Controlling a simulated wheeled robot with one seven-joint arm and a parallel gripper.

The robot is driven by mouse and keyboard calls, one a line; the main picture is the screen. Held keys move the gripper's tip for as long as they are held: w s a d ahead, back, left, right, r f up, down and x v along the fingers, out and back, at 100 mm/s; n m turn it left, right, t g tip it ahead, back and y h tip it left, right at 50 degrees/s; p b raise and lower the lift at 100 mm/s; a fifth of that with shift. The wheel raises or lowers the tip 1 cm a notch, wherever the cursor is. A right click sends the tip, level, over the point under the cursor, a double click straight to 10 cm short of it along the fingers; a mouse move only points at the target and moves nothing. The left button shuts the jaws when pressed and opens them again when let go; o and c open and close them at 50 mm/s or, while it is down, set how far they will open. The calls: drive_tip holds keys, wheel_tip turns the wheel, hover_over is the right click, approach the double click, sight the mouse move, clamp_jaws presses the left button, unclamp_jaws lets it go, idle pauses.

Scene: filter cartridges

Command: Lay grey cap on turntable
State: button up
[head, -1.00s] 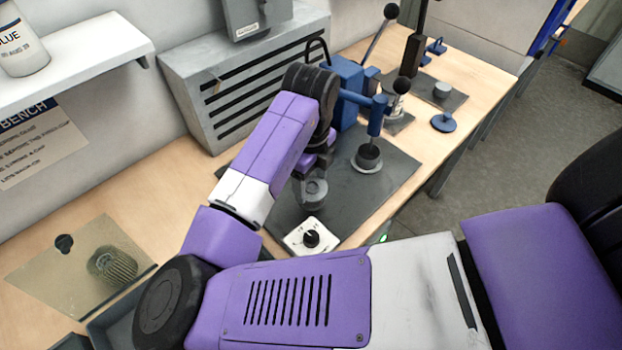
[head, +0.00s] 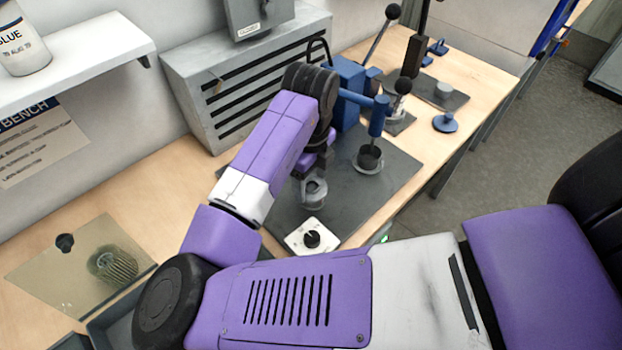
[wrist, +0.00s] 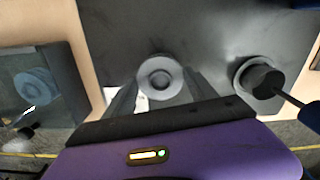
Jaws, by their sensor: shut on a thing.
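The grey cap (wrist: 160,77) is a round disc with a raised ring in its middle. In the wrist view it sits between the two fingers of my gripper (wrist: 161,92), which is shut on it. In the head view the cap (head: 314,193) shows below my gripper (head: 309,176), over the dark mat; I cannot tell whether it touches anything beneath. A light grey round disc, seemingly the turntable (head: 371,172), lies on the mat to the right. The disc also shows at right in the wrist view (wrist: 240,76).
A blue post and arm (head: 376,122) reach over the disc. A white box with a black knob (head: 312,237) sits at the mat's front. A slatted grey cabinet (head: 232,80) stands behind. A blue round part (head: 447,122) lies farther right. Bare mat lies between cap and disc.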

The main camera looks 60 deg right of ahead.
drive_tip(key=shift+f+b, duration=0.4)
drive_tip(key=shift+f, duration=0.1)
idle(0.7)
drive_tip(key=o, duration=1.4)
drive_tip(key=shift+r, duration=3.95)
